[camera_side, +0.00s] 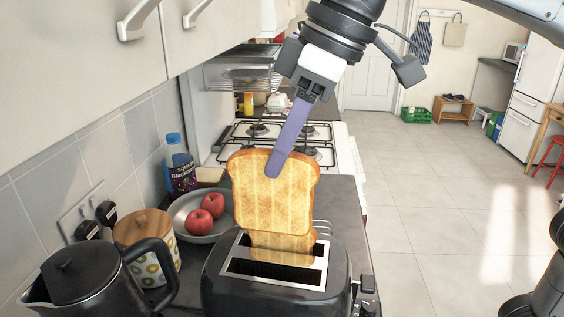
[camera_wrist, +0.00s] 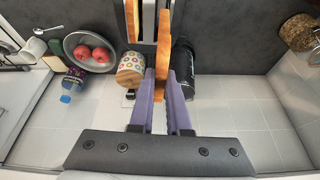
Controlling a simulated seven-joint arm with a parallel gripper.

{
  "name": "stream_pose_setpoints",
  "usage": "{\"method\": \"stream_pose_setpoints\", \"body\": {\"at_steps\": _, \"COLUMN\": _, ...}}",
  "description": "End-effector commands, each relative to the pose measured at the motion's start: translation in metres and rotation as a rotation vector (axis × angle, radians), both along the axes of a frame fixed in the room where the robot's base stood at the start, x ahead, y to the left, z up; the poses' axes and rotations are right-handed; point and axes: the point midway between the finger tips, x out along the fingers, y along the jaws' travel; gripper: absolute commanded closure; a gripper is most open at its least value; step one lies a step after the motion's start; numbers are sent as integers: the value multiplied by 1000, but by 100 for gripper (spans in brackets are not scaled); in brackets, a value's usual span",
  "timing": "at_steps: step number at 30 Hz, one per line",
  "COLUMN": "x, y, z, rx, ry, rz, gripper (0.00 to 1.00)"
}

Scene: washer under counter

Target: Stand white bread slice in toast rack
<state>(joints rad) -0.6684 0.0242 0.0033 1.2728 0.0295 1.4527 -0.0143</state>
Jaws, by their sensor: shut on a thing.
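My gripper (camera_side: 276,168) is shut on the top edge of a golden bread slice (camera_side: 272,195) with paler stripes. The slice hangs upright above the black toaster (camera_side: 225,285). In the wrist view the slice (camera_wrist: 163,50) shows edge-on between my fingertips (camera_wrist: 160,82). A second slice (camera_side: 285,243) shows low at the toaster's slots, partly hidden behind the held one; its edge (camera_wrist: 131,22) also shows in the wrist view. Thin metal wires (camera_side: 323,230) show just behind the toaster, possibly the toast rack; the rest is hidden.
A black kettle (camera_side: 85,285) and a patterned canister (camera_side: 150,255) stand left of the toaster. A grey plate (camera_side: 185,225) with two red apples (camera_side: 205,210) and a dark bottle (camera_side: 180,165) stand behind them. The hob (camera_side: 285,135) lies beyond.

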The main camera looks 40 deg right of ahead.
Motion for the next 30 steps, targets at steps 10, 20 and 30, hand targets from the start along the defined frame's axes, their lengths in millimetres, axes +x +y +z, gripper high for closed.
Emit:
{"method": "stream_pose_setpoints", "body": {"at_steps": 10, "x": 23, "y": -25, "z": 30, "rx": -16, "ry": 14, "rz": 2, "gripper": 100}}
{"method": "stream_pose_setpoints", "body": {"at_steps": 20, "x": 76, "y": -105, "z": 31, "rx": -47, "ry": 40, "rz": 51, "gripper": 100}}
{"method": "stream_pose_setpoints", "body": {"at_steps": 30, "x": 101, "y": -178, "z": 30, "rx": -74, "ry": 60, "rz": 112, "gripper": 100}}
